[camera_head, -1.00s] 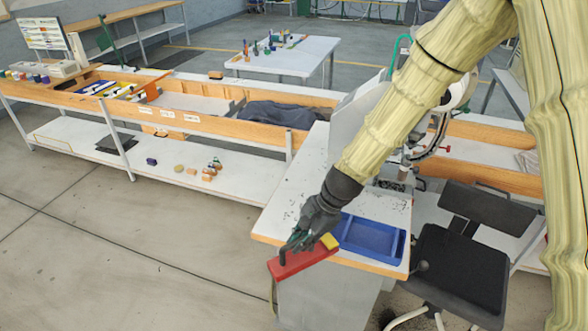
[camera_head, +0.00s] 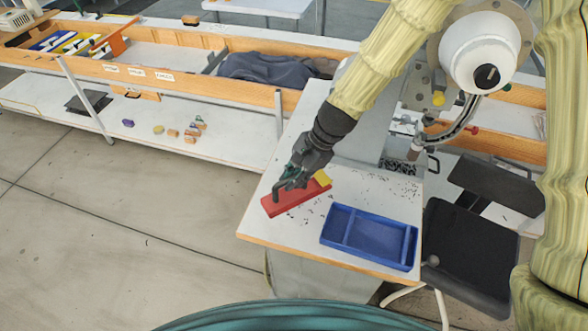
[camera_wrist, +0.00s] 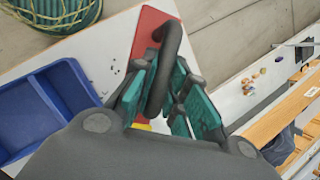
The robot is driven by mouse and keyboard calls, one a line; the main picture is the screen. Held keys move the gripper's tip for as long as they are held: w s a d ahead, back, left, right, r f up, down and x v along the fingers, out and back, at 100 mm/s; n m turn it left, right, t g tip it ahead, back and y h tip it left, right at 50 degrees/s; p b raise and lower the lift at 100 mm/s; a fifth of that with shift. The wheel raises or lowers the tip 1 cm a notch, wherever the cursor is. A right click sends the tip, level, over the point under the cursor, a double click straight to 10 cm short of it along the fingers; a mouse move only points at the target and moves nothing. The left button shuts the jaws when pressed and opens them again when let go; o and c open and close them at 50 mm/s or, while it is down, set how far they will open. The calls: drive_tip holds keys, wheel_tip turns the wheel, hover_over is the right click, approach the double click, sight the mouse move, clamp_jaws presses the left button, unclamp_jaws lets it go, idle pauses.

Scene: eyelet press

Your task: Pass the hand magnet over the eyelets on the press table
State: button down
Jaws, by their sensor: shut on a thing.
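The hand magnet is a red bar (camera_head: 296,198) with a yellow end and a dark arched handle. In the wrist view its red body (camera_wrist: 147,35) and handle show between the fingers. My gripper (camera_head: 285,183) is shut on the handle. It holds the magnet at or just above the left part of the white press table (camera_head: 262,226); I cannot tell if it touches. Small dark eyelets (camera_head: 375,192) are scattered on the table, mostly to the right of the magnet and toward the press. A few specks (camera_wrist: 116,68) show beside the magnet in the wrist view.
The press (camera_head: 480,55) stands behind at right. A black chair (camera_head: 465,250) is at the table's right. A long wooden-edged bench (camera_head: 160,75) runs behind.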

sight(292, 193)
drive_tip(key=shift+s+a+f+b, duration=0.1)
drive_tip(key=shift+s+f+b, duration=0.15)
drive_tip(key=shift+s+b, duration=0.3)
drive_tip(key=f+b, duration=0.1)
drive_tip(key=w+f, duration=0.1)
drive_tip(key=f, duration=0.1)
drive_tip(key=shift+w+a+b, duration=0.1)
drive_tip(key=shift+w+b, duration=0.1)
drive_tip(key=shift+b, duration=0.15)
drive_tip(key=shift+f+b, duration=0.35)
drive_tip(key=shift+f, duration=0.1)
drive_tip(key=shift+s+f+b, duration=0.45)
drive_tip(key=shift+f+b, duration=0.1)
drive_tip(key=shift+b, duration=0.2)
drive_tip(key=shift+w+f, duration=0.15)
drive_tip(key=shift+f, duration=0.05)
drive_tip(key=shift+w+a+f, duration=0.1)
drive_tip(key=shift+w+a, duration=0.05)
drive_tip(key=shift+w, duration=0.25)
drive_tip(key=shift+w+a, duration=0.25)
drive_tip(key=shift+a, duration=0.15)
drive_tip(key=shift+w+a+f+p, duration=0.2)
drive_tip(key=shift+w+a+p, duration=0.35)
drive_tip(key=shift+w+a, duration=0.4)
